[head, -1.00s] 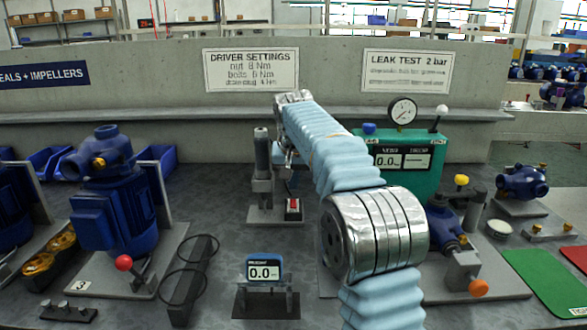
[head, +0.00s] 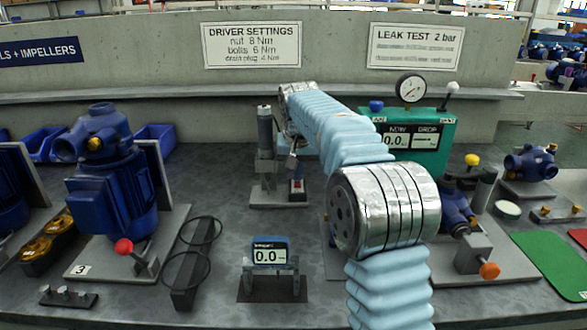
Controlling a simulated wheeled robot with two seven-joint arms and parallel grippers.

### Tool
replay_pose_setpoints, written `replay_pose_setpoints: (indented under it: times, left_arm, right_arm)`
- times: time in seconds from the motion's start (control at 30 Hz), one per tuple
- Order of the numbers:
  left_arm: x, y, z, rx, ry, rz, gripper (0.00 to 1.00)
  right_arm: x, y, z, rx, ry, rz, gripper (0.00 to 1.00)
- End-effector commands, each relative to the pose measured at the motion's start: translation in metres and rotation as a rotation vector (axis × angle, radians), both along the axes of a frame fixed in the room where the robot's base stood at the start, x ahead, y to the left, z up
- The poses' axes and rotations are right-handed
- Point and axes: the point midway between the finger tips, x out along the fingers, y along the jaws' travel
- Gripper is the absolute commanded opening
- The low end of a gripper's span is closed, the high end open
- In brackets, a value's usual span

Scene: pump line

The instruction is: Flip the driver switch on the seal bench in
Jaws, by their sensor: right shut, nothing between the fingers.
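The driver stand holds a grey upright driver (head: 265,135) on a flat grey base (head: 266,196) at the middle of the bench. A small switch with a red part (head: 298,184) sits at the right of that base. Its exact tilt is too small to tell. My right arm reaches over the bench from the front. My right gripper (head: 292,163) is shut and empty, pointing down just above the switch and partly covering it. I cannot tell whether it touches the switch. My left gripper is not in view.
A small display (head: 270,256) reading 0.0 stands in front. A blue pump (head: 105,185) with a red knob is at left. The green leak tester (head: 430,140) and another blue pump (head: 455,215) are right, partly behind my arm. A wall with signs (head: 252,45) stands behind.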

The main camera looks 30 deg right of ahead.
Motion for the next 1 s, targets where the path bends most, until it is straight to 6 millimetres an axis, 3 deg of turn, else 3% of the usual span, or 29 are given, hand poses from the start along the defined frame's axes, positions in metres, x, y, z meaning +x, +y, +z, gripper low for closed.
replay_pose_setpoints:
  times: [0.57, 1.0]
  left_arm:
    - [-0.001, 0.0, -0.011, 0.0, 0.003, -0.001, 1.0]
    - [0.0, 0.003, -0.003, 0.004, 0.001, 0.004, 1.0]
  right_arm:
    - [-0.014, 0.011, -0.002, 0.005, 0.01, 0.004, 0.0]
    - [-0.014, 0.01, 0.006, 0.004, 0.007, 0.003, 0.0]
